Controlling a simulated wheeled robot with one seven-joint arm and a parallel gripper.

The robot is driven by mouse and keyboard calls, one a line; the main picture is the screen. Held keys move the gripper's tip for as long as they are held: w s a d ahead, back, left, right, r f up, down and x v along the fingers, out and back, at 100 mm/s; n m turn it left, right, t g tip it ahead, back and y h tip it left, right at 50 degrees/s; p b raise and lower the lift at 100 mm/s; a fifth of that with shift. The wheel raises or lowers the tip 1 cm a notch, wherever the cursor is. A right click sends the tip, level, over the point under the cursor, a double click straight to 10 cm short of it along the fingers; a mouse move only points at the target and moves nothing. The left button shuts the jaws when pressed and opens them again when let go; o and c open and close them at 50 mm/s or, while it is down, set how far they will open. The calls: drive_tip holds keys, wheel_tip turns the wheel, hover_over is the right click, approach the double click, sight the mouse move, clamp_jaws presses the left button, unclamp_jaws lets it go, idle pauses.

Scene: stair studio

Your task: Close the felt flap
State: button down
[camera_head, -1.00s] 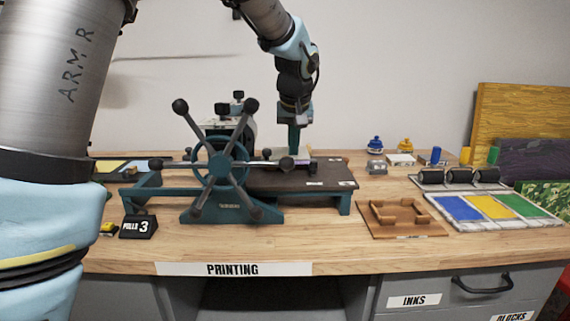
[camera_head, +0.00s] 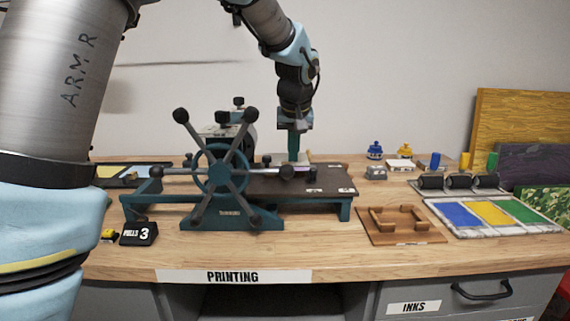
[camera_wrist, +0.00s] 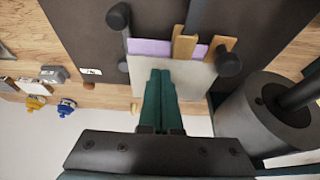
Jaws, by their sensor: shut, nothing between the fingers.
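The press (camera_head: 235,211) stands on the bench, with a teal spoked wheel (camera_head: 219,174) in front of its dark bed (camera_head: 325,183). In the wrist view, a pale grey panel (camera_wrist: 190,82), apparently the felt flap, lies beyond my fingertips. A purple strip (camera_wrist: 147,47) and wooden pieces (camera_wrist: 184,45) show past its far edge. My gripper (camera_wrist: 160,76) is shut and empty, its teal fingers overlapping the panel in this view; contact is unclear. In the head view my gripper (camera_head: 293,158) points down behind the bed's middle. The flap's tilt is hard to tell.
Dark round-ended posts (camera_wrist: 118,17) flank the panel. Right of the press are a wooden frame (camera_head: 400,240), an ink tray (camera_head: 490,228) and small rollers (camera_head: 460,182).

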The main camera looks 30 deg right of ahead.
drive_tip(key=shift+w+r+p, duration=0.15)
drive_tip(key=shift+r+p, duration=1.5)
drive_tip(key=shift+r, duration=1.2)
